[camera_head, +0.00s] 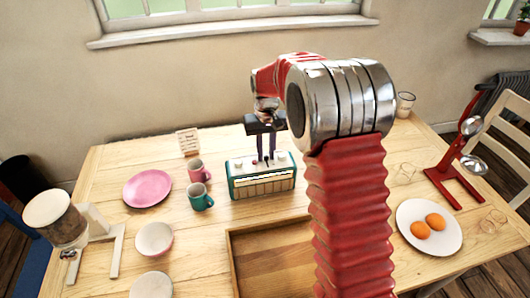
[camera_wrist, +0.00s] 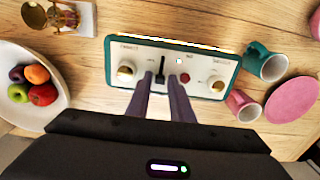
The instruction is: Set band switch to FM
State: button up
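A green and cream radio (camera_head: 262,187) stands on the table in the head view. Its cream top panel (camera_wrist: 208,84) shows in the wrist view, with a black upright lever, the band switch (camera_wrist: 161,68), near its middle. A red knob (camera_wrist: 185,78) sits close beside the switch, and brass-coloured knobs are nearer the panel's ends. My gripper (camera_head: 266,157) points down over the radio's top. Its two dark fingers (camera_wrist: 161,77) are apart, one on each side of the switch. I cannot tell whether either finger touches it. The small panel lettering is not readable.
A pink mug (camera_head: 199,172), a teal mug (camera_head: 200,197) and a pink plate (camera_head: 147,188) stand left of the radio. A wooden tray (camera_head: 237,270) lies in front. A fruit bowl (camera_wrist: 57,82) and brass scale (camera_wrist: 55,16) show in the wrist view.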

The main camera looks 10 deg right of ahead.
jog(key=shift+c, duration=0.2)
grip_shut()
